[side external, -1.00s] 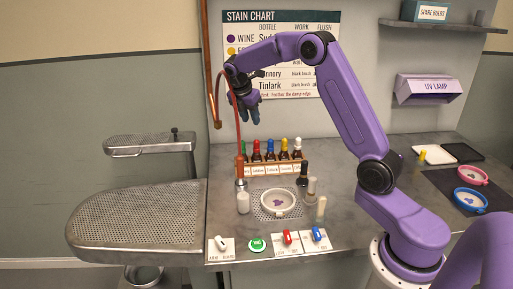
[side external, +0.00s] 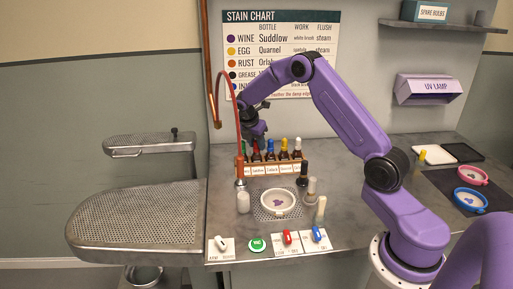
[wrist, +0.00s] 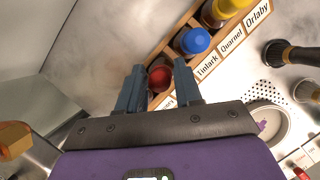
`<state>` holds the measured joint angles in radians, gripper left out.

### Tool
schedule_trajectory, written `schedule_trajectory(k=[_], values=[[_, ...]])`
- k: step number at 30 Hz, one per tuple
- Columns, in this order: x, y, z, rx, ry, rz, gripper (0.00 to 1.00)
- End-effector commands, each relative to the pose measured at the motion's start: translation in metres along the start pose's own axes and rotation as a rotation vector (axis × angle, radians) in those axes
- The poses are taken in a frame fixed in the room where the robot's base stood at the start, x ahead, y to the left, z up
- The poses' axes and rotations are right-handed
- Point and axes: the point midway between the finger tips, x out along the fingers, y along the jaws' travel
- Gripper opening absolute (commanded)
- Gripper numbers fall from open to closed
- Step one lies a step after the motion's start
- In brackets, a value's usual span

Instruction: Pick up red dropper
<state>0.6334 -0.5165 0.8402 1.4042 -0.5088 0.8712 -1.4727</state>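The red dropper (wrist: 160,78) shows from above in the wrist view as a round red cap standing in the wooden rack. In the side external view it stands near the rack's left end (side external: 256,156), partly behind my fingers. My gripper (wrist: 158,82) is open, its two blue-grey fingers on either side of the red cap. In the side external view my gripper (side external: 258,132) is just above the left part of the rack, pointing down. I cannot tell whether the fingers touch the cap.
A blue dropper (wrist: 194,41) stands close beside the red one, then a yellow one (wrist: 226,8). The labelled rack (side external: 270,170) stands at the back of the counter. A red hose (side external: 237,125) rises at its left.

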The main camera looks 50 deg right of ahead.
Motion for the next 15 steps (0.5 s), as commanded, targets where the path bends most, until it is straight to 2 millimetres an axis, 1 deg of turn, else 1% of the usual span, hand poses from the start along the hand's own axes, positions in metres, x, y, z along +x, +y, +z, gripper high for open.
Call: schedule_trajectory(k=[2, 8, 9, 12, 15], values=[[0.0038, 0.0001, -0.0004, 0.000, 0.000, 0.000, 0.34], [0.0040, 0.0003, -0.0002, 0.000, 0.000, 0.001, 0.34], [0.0040, 0.0003, -0.0002, 0.000, 0.000, 0.001, 0.28], [0.0039, 0.0003, -0.0002, 0.000, 0.000, 0.001, 0.00], [0.0038, 0.0003, -0.0002, 0.000, 0.000, 0.001, 0.00]])
